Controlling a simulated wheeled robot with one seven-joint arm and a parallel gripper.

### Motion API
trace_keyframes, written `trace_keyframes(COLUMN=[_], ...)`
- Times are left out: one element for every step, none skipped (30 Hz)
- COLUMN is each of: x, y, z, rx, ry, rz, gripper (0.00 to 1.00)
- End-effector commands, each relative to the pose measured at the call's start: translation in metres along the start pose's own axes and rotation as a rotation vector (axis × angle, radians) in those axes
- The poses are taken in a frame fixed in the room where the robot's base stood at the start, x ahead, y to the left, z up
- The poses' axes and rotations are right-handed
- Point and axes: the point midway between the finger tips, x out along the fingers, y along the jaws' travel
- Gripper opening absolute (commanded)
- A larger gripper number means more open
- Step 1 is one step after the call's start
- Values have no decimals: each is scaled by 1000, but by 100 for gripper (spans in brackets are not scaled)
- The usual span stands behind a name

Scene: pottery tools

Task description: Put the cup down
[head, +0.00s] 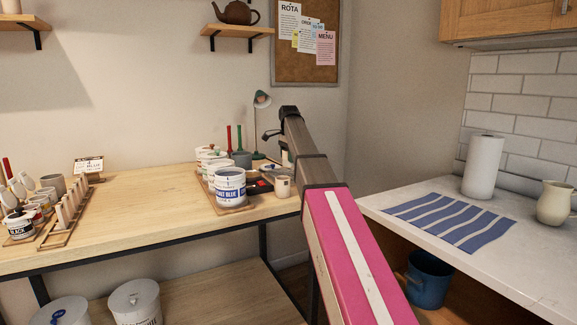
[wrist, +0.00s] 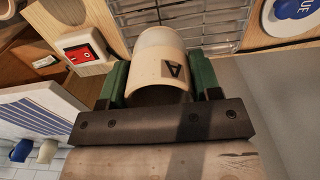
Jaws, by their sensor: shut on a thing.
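A cream cup (wrist: 160,65) with a dark letter A on its side sits between the green fingers of my gripper (wrist: 160,82) in the wrist view. The fingers press on it from both sides, and its near end is partly hidden by the gripper's dark bar. In the head view, a small cream cup (head: 282,187) with a dark mark appears to be the same one, at the right end of the wooden table (head: 150,220). My arm hides most of the gripper there. I cannot tell whether the cup touches the tabletop.
A blue-labelled tub (head: 230,188) and other pots stand close left of the cup. A green lamp (head: 262,100) stands behind. A white counter with a striped cloth (head: 450,220) is at the right, across a gap. The table's front middle is clear. The wrist view shows a red switch (wrist: 80,53).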

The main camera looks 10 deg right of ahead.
Motion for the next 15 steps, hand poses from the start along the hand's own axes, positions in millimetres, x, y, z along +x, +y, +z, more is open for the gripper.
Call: trace_keyframes(x=[4, 8, 13, 17, 22, 28, 32, 34, 37, 38, 38, 38, 38, 37, 37], y=[1, 1, 1, 1, 1, 1, 1, 1, 1, 1, 0, 0, 0, 0, 0], z=[0, 0, 1, 1, 1, 1, 1, 1, 1, 1, 1, 1, 1, 1, 1], rx=[0, 0, 0, 0, 0, 0, 0, 0, 0, 0, 0, 0, 0, 0, 0], ry=[0, 0, 0, 0, 0, 0, 0, 0, 0, 0, 0, 0, 0, 0, 0], rz=[1, 1, 1, 1, 1, 1, 1, 1, 1, 0, 0, -1, -1, -1, -1], gripper=[29, 29, 29, 29, 29, 29, 29, 29, 29, 29, 29, 29, 29, 29, 29])
